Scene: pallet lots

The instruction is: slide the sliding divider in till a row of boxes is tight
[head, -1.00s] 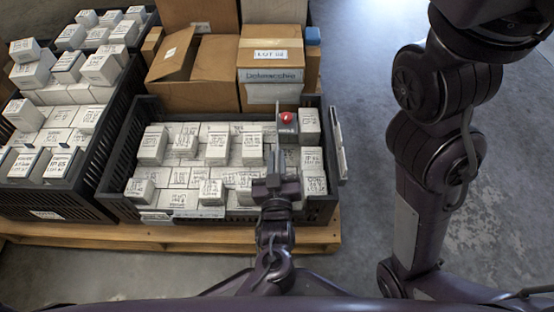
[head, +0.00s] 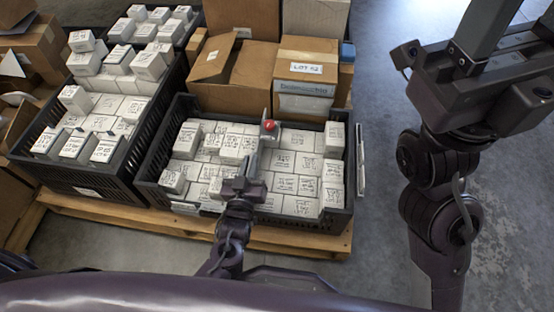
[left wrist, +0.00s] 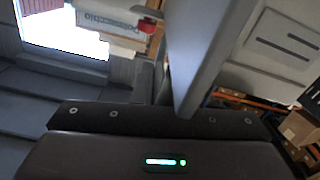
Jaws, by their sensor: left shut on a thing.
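The sliding divider is a thin grey plate with a red knob (head: 269,125) at its far end, standing among white labelled boxes in the black crate (head: 150,188). My left gripper (head: 243,186) is shut on the divider's near end, at the crate's front side. A tall white box (head: 230,149) stands left of the divider; flatter white boxes (head: 285,161) lie to its right. I cannot tell whether gaps remain between boxes and divider. The left wrist view shows the red knob (left wrist: 147,24) beside a grey plate. My right gripper (head: 490,70) is raised at upper right; its fingertips are out of frame.
The crate sits on a wooden pallet (head: 300,242). Another black crate (head: 90,177) of white boxes stands left. Cardboard cartons (head: 240,75) stand behind. A pale panel (head: 360,160) is at the crate's right side. Grey floor on the right is open.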

